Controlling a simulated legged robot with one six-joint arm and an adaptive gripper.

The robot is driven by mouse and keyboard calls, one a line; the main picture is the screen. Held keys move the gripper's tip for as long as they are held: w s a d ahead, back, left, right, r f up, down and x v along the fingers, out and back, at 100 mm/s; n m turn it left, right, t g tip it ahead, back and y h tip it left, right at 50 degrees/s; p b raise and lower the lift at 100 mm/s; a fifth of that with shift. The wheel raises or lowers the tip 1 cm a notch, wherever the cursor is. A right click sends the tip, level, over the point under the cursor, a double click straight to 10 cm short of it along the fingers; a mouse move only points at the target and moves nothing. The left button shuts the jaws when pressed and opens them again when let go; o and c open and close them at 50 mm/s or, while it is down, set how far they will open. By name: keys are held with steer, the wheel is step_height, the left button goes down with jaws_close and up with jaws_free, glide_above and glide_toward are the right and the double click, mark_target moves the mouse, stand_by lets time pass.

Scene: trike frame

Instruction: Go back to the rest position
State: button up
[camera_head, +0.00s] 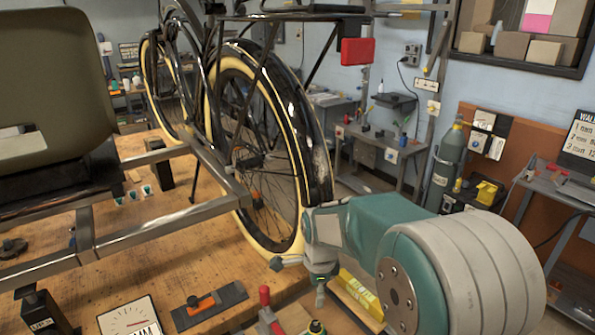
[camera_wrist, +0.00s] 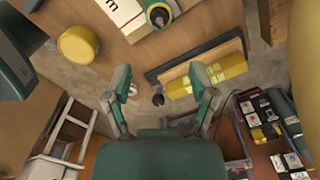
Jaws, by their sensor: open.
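My arm reaches in from the lower right in the head view, with its teal and grey links in front of the trike's rear wheel and the bench edge. My gripper (camera_head: 299,279) points down beside the wheel at the right edge of the wooden bench. In the wrist view my gripper (camera_wrist: 160,80) has its two teal fingers spread wide apart with nothing between them. The trike (camera_head: 268,150) stands on the bench, with black wheels, cream rims and a grey metal frame. The lower part of the arm hides some of the bench edge.
The wrist view shows a yellow round object (camera_wrist: 79,44) and a white stool (camera_wrist: 68,135). A grey gas cylinder (camera_head: 442,165) stands at the right.

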steer(key=s+d+r+n+t, duration=0.2)
steer(key=s+d+r+n, duration=0.4)
steer(key=s+r+n, duration=0.35)
steer(key=s+d+r+n+t, duration=0.1)
steer(key=s+r+n, duration=0.1)
steer(key=s+n, duration=0.2)
steer(key=s+d+r+n+t, duration=0.2)
steer(key=s+r+n, duration=0.1)
steer(key=s, duration=0.6)
steer(key=shift+s+d+n, duration=0.3)
steer(key=shift+n, duration=0.05)
